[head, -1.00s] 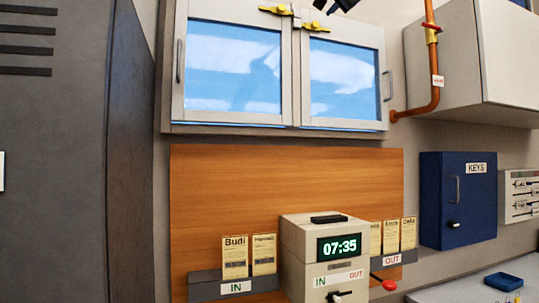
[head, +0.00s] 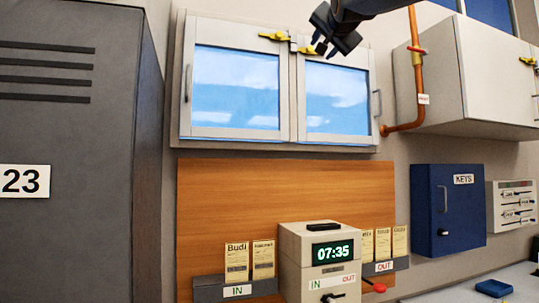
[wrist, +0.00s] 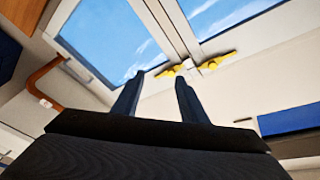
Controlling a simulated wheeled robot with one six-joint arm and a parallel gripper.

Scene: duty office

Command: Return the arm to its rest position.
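My gripper (head: 323,47) is at the top of the head view, in front of the upper edge of the glazed wall cabinet. In the wrist view my gripper (wrist: 157,85) has its two dark fingers spread apart with nothing between them, so it is open and empty. The cabinet's yellow latch (wrist: 190,67) shows beyond the fingertips in the wrist view. It also shows beside my gripper in the head view (head: 276,37). Both glazed doors (head: 236,88) appear closed.
A time clock (head: 320,262) reading 07:35 stands below the cabinet between the IN rack (head: 237,289) and OUT rack (head: 385,266). A blue KEYS box (head: 448,212), an orange pipe (head: 417,85) and a grey locker (head: 65,170) flank it. A blue tray (head: 494,288) lies on the counter.

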